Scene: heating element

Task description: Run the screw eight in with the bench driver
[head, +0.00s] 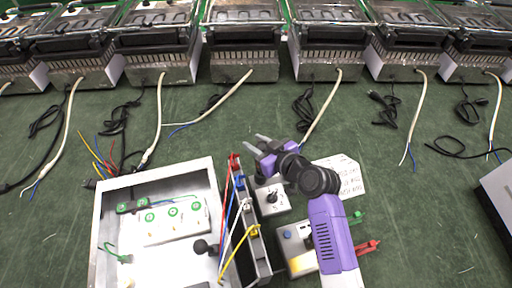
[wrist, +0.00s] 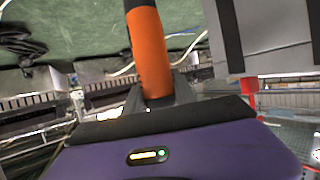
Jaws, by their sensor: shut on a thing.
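My gripper (head: 257,144) is up near the middle in the head view, above the bench and just right of the open grey-white box (head: 103,215). In the wrist view the gripper (wrist: 160,92) is shut on an orange handle (wrist: 147,45), which I take to be the bench driver; its tip is out of frame. In the head view I cannot make out the driver. Inside the box is a white panel (head: 172,236) with green-marked round fittings. Individual screws are too small to tell, so I cannot pick out screw eight.
A dark rack with red, blue, white and yellow leads (head: 254,246) stands against the box's right side. A small knob unit (head: 271,198), a tester with green and red clips (head: 297,246) and a written card (head: 345,178) lie nearby. Grill machines (head: 245,55) line the back.

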